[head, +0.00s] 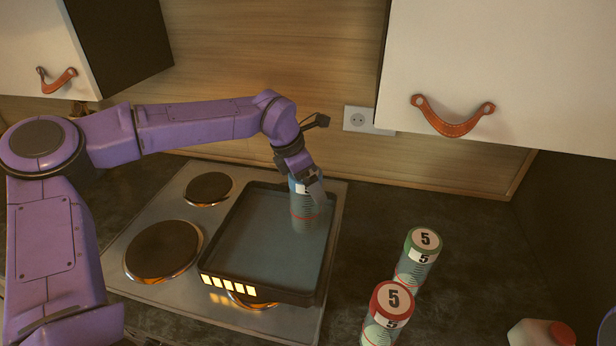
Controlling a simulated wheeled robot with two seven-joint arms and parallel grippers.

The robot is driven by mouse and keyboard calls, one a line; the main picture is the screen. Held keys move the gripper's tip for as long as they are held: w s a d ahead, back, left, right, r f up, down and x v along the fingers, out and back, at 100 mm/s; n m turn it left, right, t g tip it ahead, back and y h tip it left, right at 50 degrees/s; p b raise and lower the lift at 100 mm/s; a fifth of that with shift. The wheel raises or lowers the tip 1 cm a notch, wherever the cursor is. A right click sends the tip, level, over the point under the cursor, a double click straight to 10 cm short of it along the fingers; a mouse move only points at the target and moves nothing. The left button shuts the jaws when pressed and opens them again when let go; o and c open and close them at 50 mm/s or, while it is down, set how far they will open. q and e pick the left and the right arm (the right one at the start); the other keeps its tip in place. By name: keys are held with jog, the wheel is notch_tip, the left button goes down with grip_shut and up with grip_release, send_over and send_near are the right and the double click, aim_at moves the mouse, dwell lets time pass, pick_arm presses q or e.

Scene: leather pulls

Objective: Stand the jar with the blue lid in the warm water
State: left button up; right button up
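The jar with the blue lid (303,213) stands upright, its lower part in the water of the dark square pan (213,262), near the pan's far right corner. A red line and dark marks show on its side. My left gripper (308,190) comes down over its top from behind and appears shut on it, covering much of the lid. Whether the jar rests on the pan's bottom is hard to tell. The water (262,250) fills the pan, with a row of lit yellow marks on the near edge. My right gripper is not in view.
The pan sits on a steel hob (140,225) with round plates. A green-lidded jar (418,256) and a red-lidded jar (387,312) stand right of it, both marked 5. A white container with a red cap (562,334) is at lower right. Cabinets with leather pulls (452,122) hang above.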

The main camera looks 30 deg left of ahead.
pick_arm(q)
jog(key=b+v, duration=0.1)
jog(key=v, duration=1.1)
jog(key=shift+r+b, duration=0.2)
jog(key=shift+b, duration=0.1)
